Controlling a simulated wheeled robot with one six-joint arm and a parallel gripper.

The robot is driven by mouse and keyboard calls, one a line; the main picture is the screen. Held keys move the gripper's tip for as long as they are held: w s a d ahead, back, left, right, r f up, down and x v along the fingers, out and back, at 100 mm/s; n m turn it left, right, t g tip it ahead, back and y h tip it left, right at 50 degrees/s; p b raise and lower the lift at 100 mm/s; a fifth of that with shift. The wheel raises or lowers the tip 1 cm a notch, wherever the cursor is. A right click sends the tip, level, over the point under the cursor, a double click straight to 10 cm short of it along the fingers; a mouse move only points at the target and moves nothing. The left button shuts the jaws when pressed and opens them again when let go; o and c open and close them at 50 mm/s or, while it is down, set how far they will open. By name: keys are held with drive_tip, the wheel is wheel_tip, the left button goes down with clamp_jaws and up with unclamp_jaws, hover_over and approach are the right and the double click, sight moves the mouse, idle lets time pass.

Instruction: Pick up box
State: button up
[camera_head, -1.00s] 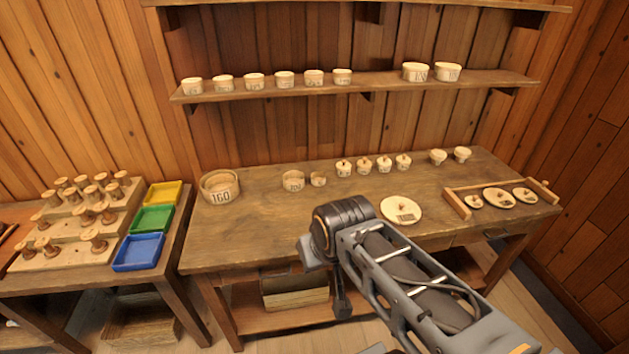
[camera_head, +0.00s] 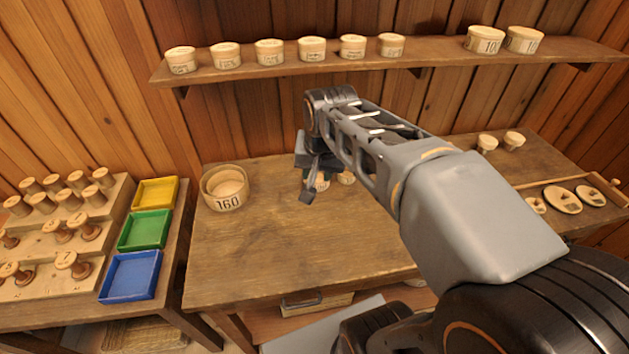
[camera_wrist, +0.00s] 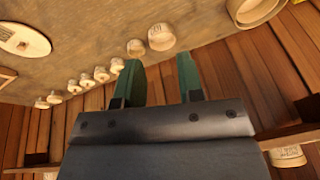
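My gripper (camera_head: 308,172) hangs over the workbench in the head view, near two small boxes. Its two green fingers in the wrist view (camera_wrist: 160,70) are apart with nothing between them. The small boxes, one larger (camera_head: 322,183) and one smaller (camera_head: 346,178), are partly hidden by my arm. Both show beyond the fingertips in the wrist view, the larger (camera_wrist: 162,38) and the smaller (camera_wrist: 136,47). A large round pale box marked 160 (camera_head: 228,203) stands at the bench's left. Which box is meant cannot be told.
Several round boxes (camera_head: 269,52) stand on the wall shelf (camera_head: 440,66). Lids (camera_head: 562,200) lie in a wooden rack at right. Yellow, green and blue trays (camera_head: 130,277) and spools (camera_head: 72,265) sit on the left table. The front-left bench (camera_head: 250,260) is clear.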

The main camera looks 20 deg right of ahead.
drive_tip(key=w+d+f+m+g+b, duration=0.1)
drive_tip(key=w+d+f+m+b, duration=0.15)
drive_tip(key=w, duration=0.25)
drive_tip(key=w+d+f+m+g+b, duration=0.1)
drive_tip(key=w+f+m, duration=0.1)
drive_tip(key=w+m, duration=0.3)
drive_tip(key=m+g+b, duration=0.2)
drive_tip(key=m+b, duration=0.2)
drive_tip(key=m, duration=0.3)
hover_over(320, 190)
wheel_tip(320, 190, down, 19)
drive_tip(key=shift+w+r, duration=0.1)
drive_tip(key=shift+f, duration=3.25)
drive_tip(key=shift+c, duration=0.4)
clamp_jaws()
